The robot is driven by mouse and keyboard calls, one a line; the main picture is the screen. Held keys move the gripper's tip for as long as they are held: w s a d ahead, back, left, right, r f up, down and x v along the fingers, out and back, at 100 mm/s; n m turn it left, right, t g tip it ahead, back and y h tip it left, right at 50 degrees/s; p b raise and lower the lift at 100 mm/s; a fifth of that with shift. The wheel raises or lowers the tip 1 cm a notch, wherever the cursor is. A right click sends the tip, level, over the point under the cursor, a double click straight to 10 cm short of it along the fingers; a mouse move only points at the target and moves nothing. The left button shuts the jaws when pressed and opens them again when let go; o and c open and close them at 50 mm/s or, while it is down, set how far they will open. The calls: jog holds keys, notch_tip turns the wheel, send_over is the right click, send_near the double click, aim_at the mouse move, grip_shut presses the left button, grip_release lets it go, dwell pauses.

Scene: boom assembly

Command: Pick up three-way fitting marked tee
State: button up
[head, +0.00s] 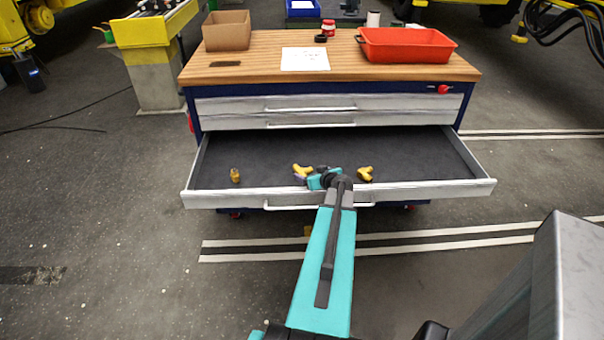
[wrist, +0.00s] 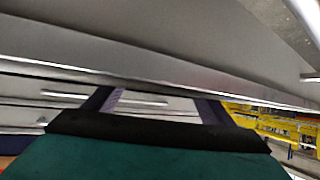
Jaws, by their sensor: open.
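Three yellow fittings lie in the open drawer in the head view. The right fitting (head: 365,174) has a branched shape. The middle fitting (head: 302,169) is partly covered by my gripper, and the left fitting (head: 235,175) is small and stubby. No marking can be read, so I cannot tell which is the tee. My gripper (head: 309,175) is at the drawer's front, right beside the middle fitting; contact cannot be told. In the wrist view, the fingers of my gripper (wrist: 157,104) stand apart with nothing visible between them. No fitting shows in that view.
The drawer's front wall (head: 440,190) runs under my arm. Closed drawers (head: 330,112) and a wooden worktop (head: 260,68) stand above and behind. The worktop carries a cardboard box (head: 227,31), a paper sheet (head: 305,59) and a red bin (head: 406,46). Most of the drawer floor is clear.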

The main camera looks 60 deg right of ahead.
aim_at(306, 169)
jog(key=shift+w+d+f+p, duration=0.25)
jog(key=shift+w+d+p, duration=0.2)
jog(key=shift+w+d, duration=0.05)
jog(key=shift+w+d+f+p, duration=0.2)
jog(key=shift+w+d+p, duration=0.2)
jog(key=shift+w+d, duration=0.1)
jog(key=shift+p+x, duration=0.4)
jog(key=shift+x, duration=0.8)
jog(key=shift+a+f, duration=0.1)
jog(key=c, duration=1.3)
notch_tip(306, 169, up, 10)
jog(key=b, duration=0.2)
